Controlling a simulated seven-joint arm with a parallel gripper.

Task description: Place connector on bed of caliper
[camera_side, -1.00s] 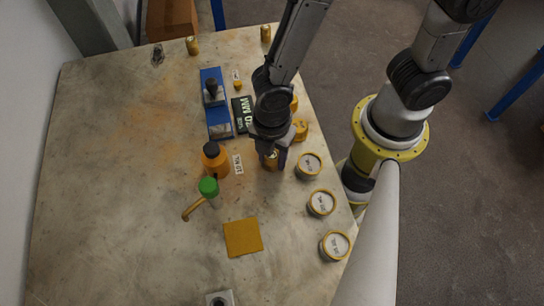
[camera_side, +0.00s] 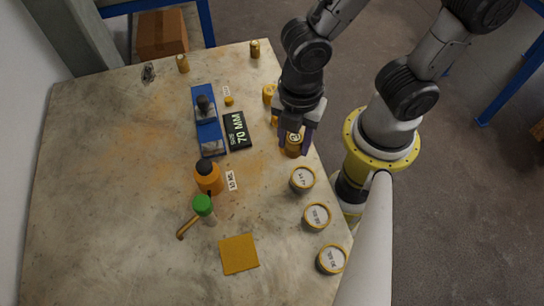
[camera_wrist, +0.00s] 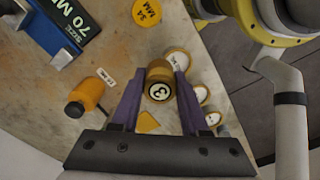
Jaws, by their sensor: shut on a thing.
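My gripper (camera_side: 295,146) is shut on a brass-yellow connector (camera_side: 293,138), near the table's right edge. In the wrist view the connector (camera_wrist: 159,90) sits between my purple fingers (camera_wrist: 160,75), its round end marked "3" towards the camera. Its height above the table is hard to judge. The blue caliper (camera_side: 198,97) lies left of my gripper, with grey metal parts and a dark knob on its bed. A black "70 MM" size display (camera_side: 237,130) lies beside it. In the wrist view the caliper (camera_wrist: 42,38) is at upper left, partly cut off.
Three labelled round canisters (camera_side: 302,179) line the right edge. An orange bottle (camera_side: 208,178), a green-topped item (camera_side: 203,205) and a yellow square (camera_side: 239,253) stand or lie in front of the caliper. A "54 MM" yellow piece (camera_wrist: 146,12) is near my gripper. The table's left is clear.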

